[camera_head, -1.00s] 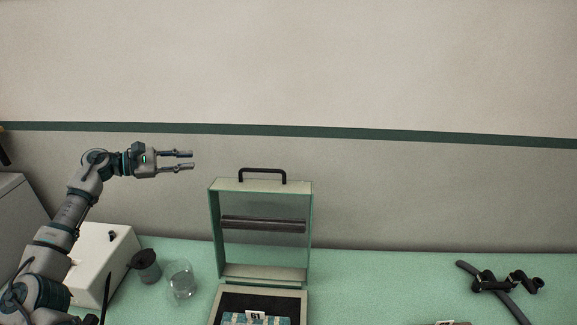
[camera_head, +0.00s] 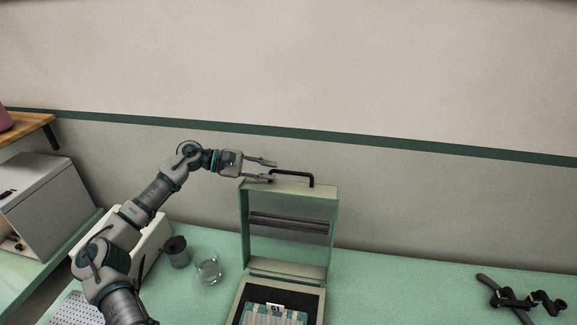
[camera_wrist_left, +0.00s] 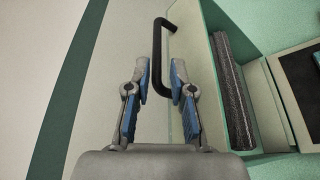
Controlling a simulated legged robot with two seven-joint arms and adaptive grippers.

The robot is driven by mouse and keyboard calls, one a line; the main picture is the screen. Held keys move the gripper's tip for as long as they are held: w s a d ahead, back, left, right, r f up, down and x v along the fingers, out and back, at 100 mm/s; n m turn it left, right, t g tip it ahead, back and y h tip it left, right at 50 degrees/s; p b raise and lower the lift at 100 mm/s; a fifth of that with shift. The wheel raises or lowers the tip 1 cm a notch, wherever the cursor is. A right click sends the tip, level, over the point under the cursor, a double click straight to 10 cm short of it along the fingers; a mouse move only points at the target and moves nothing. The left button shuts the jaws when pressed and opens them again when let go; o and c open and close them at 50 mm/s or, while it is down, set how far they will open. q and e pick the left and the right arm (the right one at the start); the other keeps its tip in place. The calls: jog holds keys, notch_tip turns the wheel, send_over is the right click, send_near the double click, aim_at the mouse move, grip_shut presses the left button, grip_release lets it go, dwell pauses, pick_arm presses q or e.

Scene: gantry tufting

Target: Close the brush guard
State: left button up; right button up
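The brush guard (camera_head: 333,225) is a pale green frame standing upright, hinged at the back of a shallow box (camera_head: 241,300). It has a black handle (camera_head: 296,172) on its top edge and a dark roller across its middle; guard and handle also show in the left wrist view, the handle (camera_wrist_left: 159,60) at top centre. My left gripper (camera_head: 274,170) is open, beside the left end of the handle. In the left wrist view its fingers (camera_wrist_left: 163,82) stand apart near the lower part of the handle; contact cannot be told. My right gripper is not in view.
A glass (camera_head: 208,268) and a dark cup (camera_head: 176,252) stand left of the box. A blue-and-white block with a label (camera_head: 275,314) lies in the box. Black clamp-like parts (camera_head: 520,300) lie at right. The green table (camera_head: 400,290) between is clear.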

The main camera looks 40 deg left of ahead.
aim_at(282, 172)
pick_arm(q)
jog(key=p+x, duration=0.3)
jog(key=x, duration=0.2)
jog(key=shift+w, duration=0.4)
jog(key=shift+w+d+f, duration=0.2)
jog(key=shift+w+d, duration=0.05)
jog(key=shift+w, duration=0.1)
jog(key=shift+d, duration=0.15)
jog(key=shift+d, duration=0.1)
grip_shut()
